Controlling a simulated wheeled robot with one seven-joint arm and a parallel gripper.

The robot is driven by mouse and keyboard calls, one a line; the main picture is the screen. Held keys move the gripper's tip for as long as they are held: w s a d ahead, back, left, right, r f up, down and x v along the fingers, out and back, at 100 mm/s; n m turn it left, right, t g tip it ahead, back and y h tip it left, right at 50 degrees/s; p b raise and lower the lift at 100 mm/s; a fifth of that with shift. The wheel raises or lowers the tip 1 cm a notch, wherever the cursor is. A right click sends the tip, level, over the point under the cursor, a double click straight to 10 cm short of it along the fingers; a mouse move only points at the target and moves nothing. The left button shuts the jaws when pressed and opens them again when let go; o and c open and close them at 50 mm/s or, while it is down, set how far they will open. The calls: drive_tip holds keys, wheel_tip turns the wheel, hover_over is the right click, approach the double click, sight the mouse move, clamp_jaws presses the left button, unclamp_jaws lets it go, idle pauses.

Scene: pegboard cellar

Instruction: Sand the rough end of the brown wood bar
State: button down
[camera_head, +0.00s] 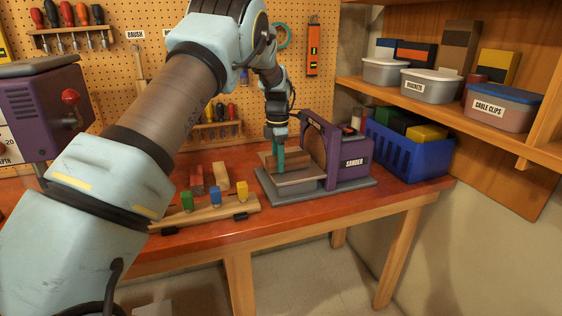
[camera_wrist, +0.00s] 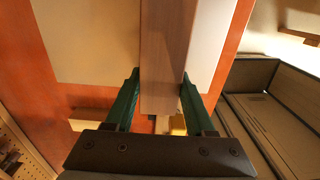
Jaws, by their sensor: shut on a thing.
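The brown wood bar (camera_wrist: 168,50) is held between the two green fingers of my gripper (camera_wrist: 159,80) in the wrist view and runs up out of the frame. In the head view my gripper (camera_head: 278,163) points down over the work table (camera_head: 298,187) of the sander (camera_head: 354,163). The bar is small and partly hidden there by the fingers. The sander's brown round disc (camera_head: 317,143) stands upright just right of my gripper. I cannot tell whether the bar touches the disc, and its rough end is not clear.
Left of the sander, a wooden fixture (camera_head: 205,217) carries green, blue and yellow blocks. A blue crate (camera_head: 415,150) stands right of the sander, below a shelf with several bins.

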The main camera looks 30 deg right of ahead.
wheel_tip(320, 180, up, 3)
drive_tip(key=shift+f+p, duration=0.1)
drive_tip(key=shift+p, duration=0.6)
drive_tip(key=shift+r, duration=3.05)
